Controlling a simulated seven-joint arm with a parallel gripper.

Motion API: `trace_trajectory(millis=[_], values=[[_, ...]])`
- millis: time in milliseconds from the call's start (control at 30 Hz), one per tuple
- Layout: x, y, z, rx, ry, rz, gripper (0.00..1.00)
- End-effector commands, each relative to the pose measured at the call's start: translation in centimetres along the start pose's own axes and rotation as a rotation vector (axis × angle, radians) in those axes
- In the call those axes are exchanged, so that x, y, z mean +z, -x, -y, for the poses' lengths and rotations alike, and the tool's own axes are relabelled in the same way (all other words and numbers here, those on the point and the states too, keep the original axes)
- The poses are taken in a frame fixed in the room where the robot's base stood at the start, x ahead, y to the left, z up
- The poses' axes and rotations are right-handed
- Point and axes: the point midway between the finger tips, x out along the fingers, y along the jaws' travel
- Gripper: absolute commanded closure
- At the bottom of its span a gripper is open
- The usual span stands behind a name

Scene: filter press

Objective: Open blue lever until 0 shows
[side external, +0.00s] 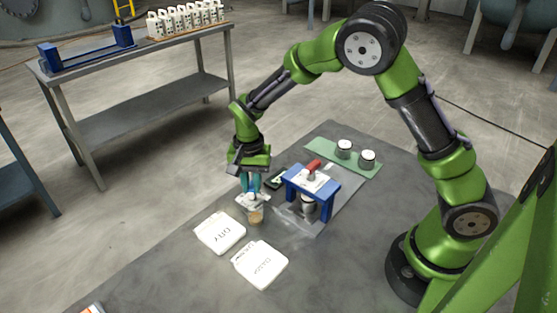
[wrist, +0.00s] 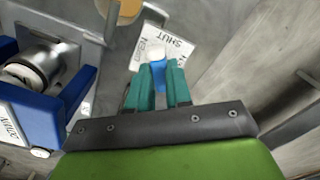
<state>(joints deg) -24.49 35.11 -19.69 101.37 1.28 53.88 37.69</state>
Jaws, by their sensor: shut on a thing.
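The blue lever (wrist: 158,78) shows in the wrist view between the teal fingers of my gripper (wrist: 159,88), which are shut on it. A rounded white end (wrist: 154,52) sits at the top of the lever. No 0 is legible in either view. In the side view my gripper (side external: 250,186) points down over a small pale plate (side external: 262,200), left of the blue press frame (side external: 325,188). The fingers mostly hide the lever there.
A cup with tan contents (side external: 256,215) stands just below my gripper. The press has a red handle (side external: 313,166). Two white lettered pads (side external: 220,232) (side external: 260,264) lie in front. Two round pots (side external: 344,149) (side external: 367,159) stand on a green mat (side external: 322,151) behind. The table's left front is mostly clear.

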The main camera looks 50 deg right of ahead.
Motion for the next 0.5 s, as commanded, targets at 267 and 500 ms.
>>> trace_trajectory(millis=[267,500], values=[[-0.09,0.14,-0.01,-0.002,0.261,0.001,1.00],[-0.09,0.14,-0.01,-0.002,0.488,0.000,1.00]])
